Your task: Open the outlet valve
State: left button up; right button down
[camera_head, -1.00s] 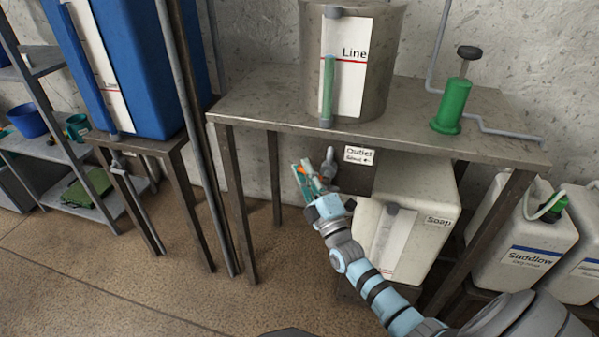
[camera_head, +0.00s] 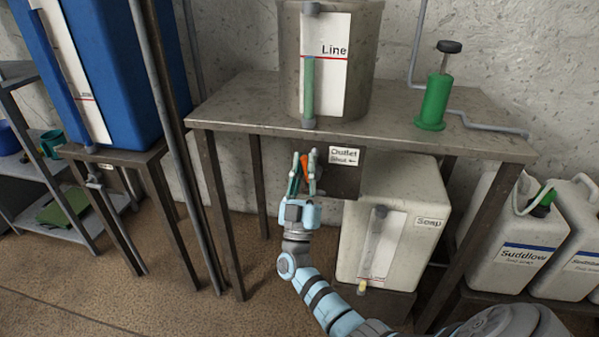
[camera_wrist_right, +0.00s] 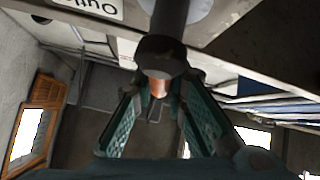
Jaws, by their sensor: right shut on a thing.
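The outlet valve is a dark metal fitting under the metal table, beside the "Outlet" label (camera_head: 343,158). The right wrist view shows its dark round body (camera_wrist_right: 165,52) with a copper-coloured end. My right gripper (camera_head: 304,160) points up beneath the table edge, with its green-padded fingers on either side of the fitting. It is shut on the fitting, and an orange part shows between the fingers. In the head view the gripper hides most of the valve. A steel tank (camera_head: 352,85) with a green sight tube stands on the table above. My left gripper is not in view.
The metal table (camera_head: 400,118) is just above my gripper. A white soap container (camera_head: 405,245) stands close to its right. A green hand pump (camera_head: 436,100) is on the tabletop. The table's left legs and a vertical pipe stand to the left.

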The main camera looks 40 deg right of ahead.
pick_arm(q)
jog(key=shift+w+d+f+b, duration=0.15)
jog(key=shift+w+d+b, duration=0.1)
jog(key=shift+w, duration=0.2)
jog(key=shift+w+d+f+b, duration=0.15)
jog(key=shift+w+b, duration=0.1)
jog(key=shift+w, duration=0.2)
pick_arm(e)
jog(key=shift+s+d+f+m+g+h, duration=0.15)
jog(key=shift+m+g+h, duration=0.5)
jog(key=shift+m+g, duration=0.35)
jog(key=shift+s+d+m+g+h, duration=0.15)
jog(key=shift+m+g+h, duration=0.6)
jog(key=shift+m, duration=0.45)
jog(key=shift+s+d+f+m+g+h, duration=0.15)
jog(key=shift+m+g+h, duration=0.45)
jog(key=shift+m+g, duration=0.4)
jog(key=shift+m, duration=0.3)
jog(key=c, duration=1.6)
grip_release()
jog(key=shift+d, duration=0.1)
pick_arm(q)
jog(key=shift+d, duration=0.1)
pick_arm(e)
jog(key=shift+r, duration=0.15)
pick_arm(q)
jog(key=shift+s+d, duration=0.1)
pick_arm(e)
jog(key=shift+r, duration=0.1)
